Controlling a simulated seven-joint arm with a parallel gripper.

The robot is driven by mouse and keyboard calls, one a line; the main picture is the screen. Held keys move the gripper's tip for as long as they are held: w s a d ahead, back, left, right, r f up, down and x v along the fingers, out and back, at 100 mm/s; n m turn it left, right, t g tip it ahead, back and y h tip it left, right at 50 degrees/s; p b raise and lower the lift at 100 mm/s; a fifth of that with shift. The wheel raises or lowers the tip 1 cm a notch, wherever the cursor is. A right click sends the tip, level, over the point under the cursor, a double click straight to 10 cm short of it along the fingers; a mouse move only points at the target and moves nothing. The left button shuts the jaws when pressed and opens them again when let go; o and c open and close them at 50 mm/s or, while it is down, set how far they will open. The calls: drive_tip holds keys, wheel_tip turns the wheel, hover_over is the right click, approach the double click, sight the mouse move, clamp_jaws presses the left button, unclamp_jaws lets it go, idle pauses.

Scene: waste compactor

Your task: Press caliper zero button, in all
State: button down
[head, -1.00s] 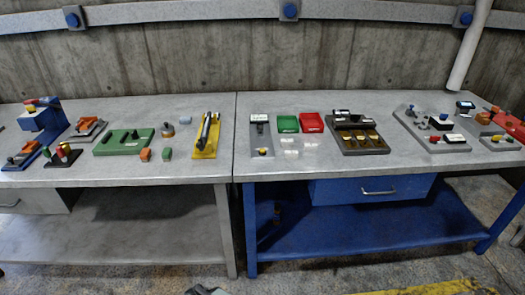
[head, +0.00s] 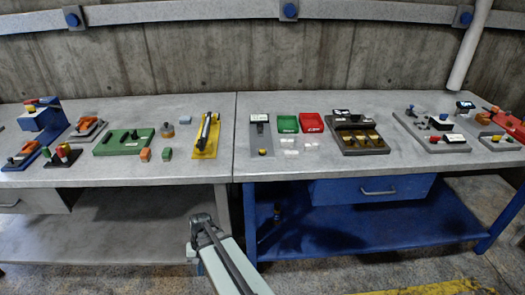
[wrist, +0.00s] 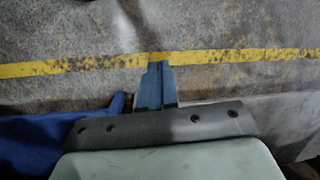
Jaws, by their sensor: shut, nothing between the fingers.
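No caliper can be told for certain at this size. A flat grey fixture (head: 260,132) with a dark display-like block at its back and a small yellow button (head: 262,152) near its front stands at the left end of the right table; it may be the caliper station. The end of my arm with my gripper (head: 197,222) shows low in the head view, in front of the gap between the tables and below their tops. In the wrist view my gripper (wrist: 158,72) is shut and empty above the floor, well away from any fixture.
A green tray (head: 288,124) and a red tray (head: 311,123) sit beside the grey fixture, with a dark brown rack (head: 357,146) further right. A yellow stand (head: 207,135) is on the left table. Table front edges and a blue shelf (head: 365,218) lie near my arm.

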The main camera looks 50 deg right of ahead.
drive_tip(key=w+d+r+m+t, duration=0.1)
drive_tip(key=w+d+r+t, duration=0.1)
drive_tip(key=d+r, duration=0.4)
drive_tip(key=w+d+r+m+t, duration=0.1)
drive_tip(key=w+d+r+m, duration=0.1)
drive_tip(key=d+r, duration=0.5)
drive_tip(key=w+d+r+m+t, duration=0.1)
drive_tip(key=w+d+r, duration=0.3)
drive_tip(key=r, duration=0.9)
drive_tip(key=shift+d+r+t, duration=0.2)
drive_tip(key=shift+d+t, duration=0.2)
drive_tip(key=shift+d, duration=0.2)
drive_tip(key=shift+d+r+t, duration=0.15)
drive_tip(key=shift+d+t, duration=0.25)
drive_tip(key=shift+d, duration=0.2)
wheel_tip(320, 180, up, 15)
drive_tip(key=t+h, duration=0.5)
hover_over(264, 151)
drive_tip(key=shift+d+r, duration=0.15)
drive_tip(key=shift+f, duration=4.4)
drive_tip(key=shift+f, duration=0.1)
drive_tip(key=shift+f, duration=0.35)
